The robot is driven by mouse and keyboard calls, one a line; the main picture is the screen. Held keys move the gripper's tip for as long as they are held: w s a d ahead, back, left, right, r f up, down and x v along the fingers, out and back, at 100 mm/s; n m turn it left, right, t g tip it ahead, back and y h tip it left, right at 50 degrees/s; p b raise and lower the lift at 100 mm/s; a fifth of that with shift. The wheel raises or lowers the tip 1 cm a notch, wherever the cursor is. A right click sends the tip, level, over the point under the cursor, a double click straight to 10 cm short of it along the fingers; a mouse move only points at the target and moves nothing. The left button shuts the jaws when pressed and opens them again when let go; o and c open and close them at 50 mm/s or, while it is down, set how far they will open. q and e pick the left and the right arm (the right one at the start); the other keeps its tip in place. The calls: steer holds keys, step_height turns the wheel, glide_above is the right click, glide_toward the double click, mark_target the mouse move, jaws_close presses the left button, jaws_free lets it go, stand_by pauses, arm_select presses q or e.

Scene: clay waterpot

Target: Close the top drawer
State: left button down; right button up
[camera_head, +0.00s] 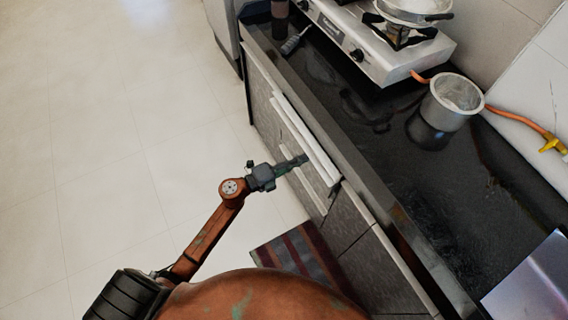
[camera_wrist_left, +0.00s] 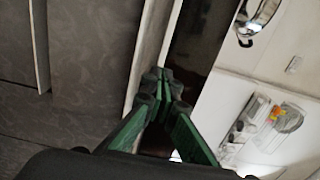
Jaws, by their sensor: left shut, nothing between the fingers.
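The top drawer (camera_head: 306,139) has a long white front edge and sits just under the dark counter in the head view. It stands out a little from the cabinet face. My left gripper (camera_head: 301,160) is shut and empty, with its tips at the drawer's front near its right end. In the left wrist view the green fingers of my left gripper (camera_wrist_left: 165,84) are together, close beside the pale edge of the drawer (camera_wrist_left: 150,50). Whether the tips touch it I cannot tell. My right gripper is not in view.
The dark counter (camera_head: 440,215) runs above the cabinet. It bears a gas stove (camera_head: 375,50) and a metal pot (camera_head: 452,100). A striped mat (camera_head: 300,255) lies on the floor before the cabinet. The pale tiled floor (camera_head: 100,140) at left is clear.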

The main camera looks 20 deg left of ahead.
mark_target(315, 152)
arm_select(q)
steer(key=shift+x, duration=1.3)
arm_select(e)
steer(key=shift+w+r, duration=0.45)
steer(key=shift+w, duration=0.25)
arm_select(q)
steer(key=shift+x, duration=1.05)
steer(key=shift+w+d, duration=0.1)
steer(key=shift+w, duration=0.15)
steer(key=shift+s, duration=0.1)
steer(key=shift+s+a, duration=0.25)
steer(key=shift+a, duration=0.05)
steer(key=p+v, duration=0.2)
steer(key=v, duration=1.1)
steer(key=shift+p, duration=0.3)
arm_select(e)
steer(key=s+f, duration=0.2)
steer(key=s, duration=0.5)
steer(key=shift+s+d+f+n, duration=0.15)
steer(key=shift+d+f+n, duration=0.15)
